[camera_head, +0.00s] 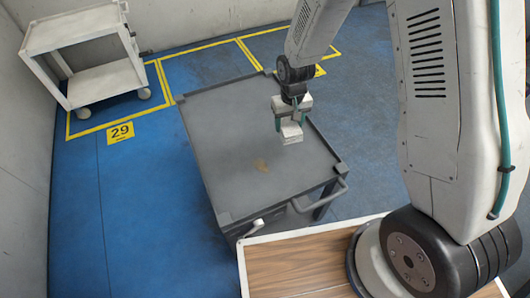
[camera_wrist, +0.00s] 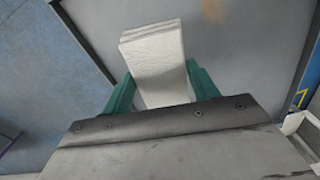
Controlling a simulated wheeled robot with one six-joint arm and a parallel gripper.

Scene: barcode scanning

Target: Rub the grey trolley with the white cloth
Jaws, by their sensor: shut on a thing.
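The grey trolley (camera_head: 225,130) stands in the middle of the head view, with a flat top, a raised rim and a handle at its near right. A brown stain (camera_head: 260,165) marks its top; a faint brown patch (camera_wrist: 213,10) also shows at the top of the wrist view. My gripper (camera_head: 291,126) is over the right part of the trolley top. Its green fingers are shut on the folded white cloth (camera_head: 292,133), which also shows in the wrist view (camera_wrist: 158,62). I cannot tell whether the cloth touches the top.
A white cart (camera_head: 75,38) stands at the back left inside yellow floor lines. A yellow floor sign reading 29 (camera_head: 120,131) lies near it. A wooden surface with a pale edge (camera_head: 290,268) is at the near side. Blue floor is free left of the trolley.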

